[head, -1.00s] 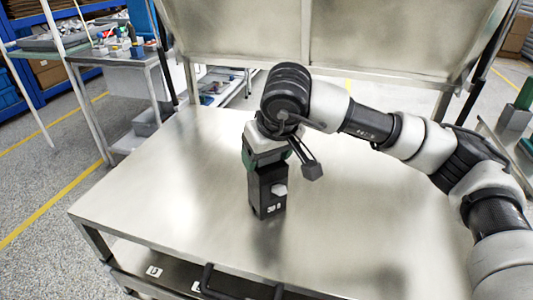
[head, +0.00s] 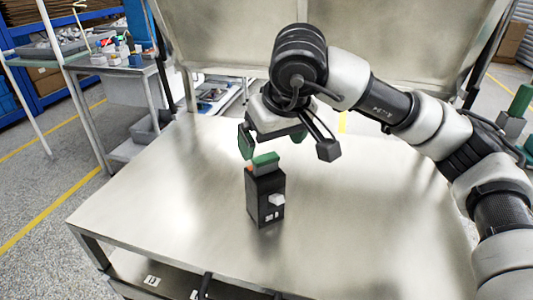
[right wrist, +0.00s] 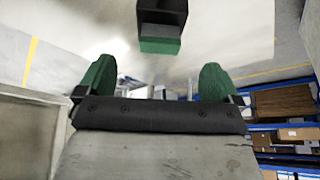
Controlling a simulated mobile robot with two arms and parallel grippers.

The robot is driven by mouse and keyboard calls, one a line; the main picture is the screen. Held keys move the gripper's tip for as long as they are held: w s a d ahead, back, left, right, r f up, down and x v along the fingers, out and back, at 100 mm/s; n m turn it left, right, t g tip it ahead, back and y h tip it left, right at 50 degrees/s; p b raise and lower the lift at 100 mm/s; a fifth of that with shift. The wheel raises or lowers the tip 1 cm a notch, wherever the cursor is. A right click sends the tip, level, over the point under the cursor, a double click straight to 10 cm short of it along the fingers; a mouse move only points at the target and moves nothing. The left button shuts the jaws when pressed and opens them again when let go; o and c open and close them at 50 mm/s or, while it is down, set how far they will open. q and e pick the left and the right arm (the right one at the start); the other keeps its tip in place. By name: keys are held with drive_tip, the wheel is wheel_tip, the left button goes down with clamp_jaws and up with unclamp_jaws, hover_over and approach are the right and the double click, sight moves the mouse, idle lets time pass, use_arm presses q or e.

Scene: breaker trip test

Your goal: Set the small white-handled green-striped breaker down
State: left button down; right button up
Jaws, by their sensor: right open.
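The breaker (head: 265,193) stands upright on the bare metal table (head: 170,200). It has a black body, a white handle low on its front, a green top and a small orange part beside the green. My right gripper (head: 273,145) is open and empty just above and behind the breaker, apart from it. In the right wrist view the two green fingers (right wrist: 158,85) are spread, and the breaker (right wrist: 161,30) shows beyond them at the top, with its green end toward me. My left gripper is not in view.
The tabletop around the breaker is clear. A raised metal panel (head: 400,50) stands along the table's back edge. A side bench (head: 110,68) with several small items is at the back left. Dark and green blocks (head: 515,110) stand at the far right.

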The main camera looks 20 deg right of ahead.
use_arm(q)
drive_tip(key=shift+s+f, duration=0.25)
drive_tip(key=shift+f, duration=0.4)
use_arm(e)
drive_tip(key=v, duration=0.4)
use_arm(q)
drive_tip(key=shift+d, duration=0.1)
